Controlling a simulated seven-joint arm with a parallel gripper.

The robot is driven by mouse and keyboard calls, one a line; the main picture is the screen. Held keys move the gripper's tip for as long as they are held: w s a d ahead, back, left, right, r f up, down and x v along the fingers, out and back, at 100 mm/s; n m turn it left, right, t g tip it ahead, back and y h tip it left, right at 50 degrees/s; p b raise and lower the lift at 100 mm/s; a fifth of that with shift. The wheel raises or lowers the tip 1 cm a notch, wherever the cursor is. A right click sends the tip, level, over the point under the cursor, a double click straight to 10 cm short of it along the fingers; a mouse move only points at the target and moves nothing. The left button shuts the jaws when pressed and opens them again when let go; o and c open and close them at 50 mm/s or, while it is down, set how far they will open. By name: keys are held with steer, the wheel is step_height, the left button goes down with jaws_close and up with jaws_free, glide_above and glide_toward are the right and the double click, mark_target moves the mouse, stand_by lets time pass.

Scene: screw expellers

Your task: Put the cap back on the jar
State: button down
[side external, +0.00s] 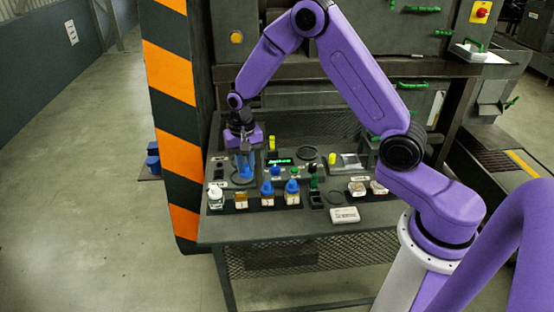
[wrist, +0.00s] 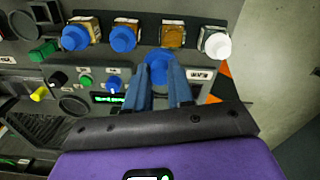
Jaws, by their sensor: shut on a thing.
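My gripper (side external: 245,174) points down at the left end of the bench, its fingers shut on a blue cap (side external: 247,172). In the wrist view the cap (wrist: 157,68) sits between the fingertips (wrist: 160,82). An amber jar with no cap (side external: 241,200) stands in the front row, just in front of the gripper. It also shows in the wrist view (wrist: 173,34), beyond the cap and slightly right. The cap is apart from the jar. I cannot tell how high the cap is above the bench.
A white-capped bottle (side external: 216,197) stands left of the open jar. Two blue-capped jars (side external: 267,193) (side external: 292,191) stand to its right. Behind are a green-lit display (side external: 280,161), small knobs and yellow posts (side external: 332,158). A white box (side external: 344,215) lies at the front right.

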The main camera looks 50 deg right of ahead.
steer(key=shift+w+a+f, duration=0.15)
steer(key=shift+a+f, duration=0.2)
steer(key=shift+f, duration=0.65)
steer(key=shift+w+a+f, duration=0.15)
steer(key=shift+a+f, duration=0.15)
steer(key=shift+f, duration=0.75)
steer(key=shift+w+a+f, duration=0.15)
steer(key=shift+a+f, duration=0.2)
steer(key=shift+f, duration=0.65)
steer(key=shift+f, duration=0.15)
stand_by(0.5)
steer(key=shift+c, duration=2.1)
jaws_free()
step_height(320, 180, up, 7)
